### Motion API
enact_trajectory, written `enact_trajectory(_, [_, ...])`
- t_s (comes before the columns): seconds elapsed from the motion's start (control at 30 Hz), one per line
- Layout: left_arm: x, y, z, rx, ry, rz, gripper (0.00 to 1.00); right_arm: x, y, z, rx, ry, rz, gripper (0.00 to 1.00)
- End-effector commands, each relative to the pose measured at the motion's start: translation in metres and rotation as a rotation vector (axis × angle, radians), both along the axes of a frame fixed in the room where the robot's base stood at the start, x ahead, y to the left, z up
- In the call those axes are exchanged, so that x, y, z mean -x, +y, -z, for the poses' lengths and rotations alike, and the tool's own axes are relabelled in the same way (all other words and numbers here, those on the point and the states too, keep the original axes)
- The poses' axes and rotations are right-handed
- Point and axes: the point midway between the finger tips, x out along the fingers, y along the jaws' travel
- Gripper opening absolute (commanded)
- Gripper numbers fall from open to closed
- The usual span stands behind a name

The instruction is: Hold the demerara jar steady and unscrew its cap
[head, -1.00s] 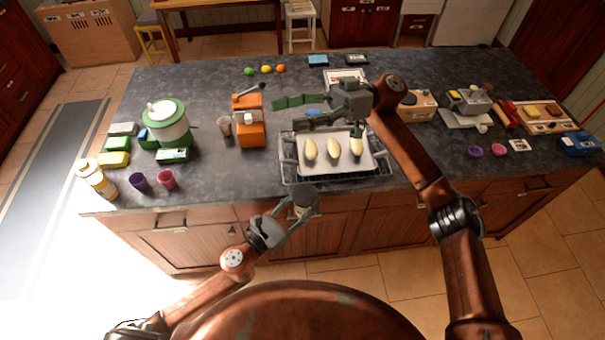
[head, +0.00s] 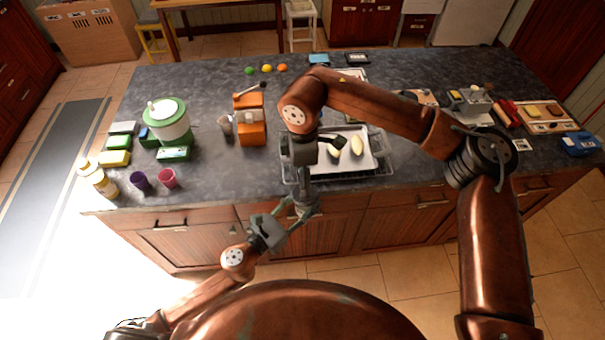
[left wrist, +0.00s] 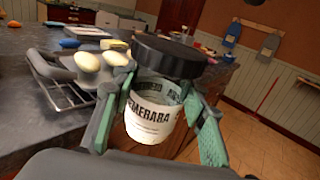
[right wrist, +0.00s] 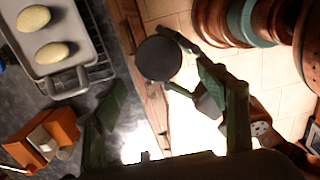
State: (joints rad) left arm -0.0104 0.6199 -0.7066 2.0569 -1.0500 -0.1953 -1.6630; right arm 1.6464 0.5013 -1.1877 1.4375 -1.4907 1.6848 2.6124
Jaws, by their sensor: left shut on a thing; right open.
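The demerara jar (left wrist: 153,120) is a clear jar with a white label and stands roughly upright in the left wrist view. Its wide black cap (left wrist: 172,57) sits on top. My left gripper (left wrist: 160,100) is shut on the jar's sides, holding it in front of the counter edge. In the right wrist view the cap (right wrist: 158,58) shows as a dark disc seen from above. My right gripper (right wrist: 161,76) is open, and its fingers frame the cap with space on both sides. In the head view my right gripper (head: 304,178) points down over the jar and mostly hides it.
A tray (head: 376,160) with pale oval food on a wire rack lies on the counter just behind the jar. An orange appliance (head: 251,128) stands left of it. Purple and pink cups (head: 167,178) are near the front edge. Open floor lies in front of the counter.

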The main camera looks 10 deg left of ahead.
Motion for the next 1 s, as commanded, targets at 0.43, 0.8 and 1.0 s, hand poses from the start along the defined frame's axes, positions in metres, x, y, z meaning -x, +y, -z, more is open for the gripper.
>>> enact_trajectory(0.43, [0.0, 0.0, -0.001, 0.001, -0.001, 0.0, 0.0, 0.0, 0.001, 0.057, -0.003, 0.004, -0.002, 0.66])
enact_trajectory(0.8, [0.0, 0.0, -0.001, 0.001, -0.001, 0.0, 0.0, 0.0, 0.0, 0.061, -0.003, 0.003, -0.002, 0.65])
enact_trajectory(1.0, [0.0, 0.0, -0.001, 0.001, -0.001, 0.0, 0.0, 0.0, 0.0, 0.061, -0.003, 0.003, -0.002, 0.51])
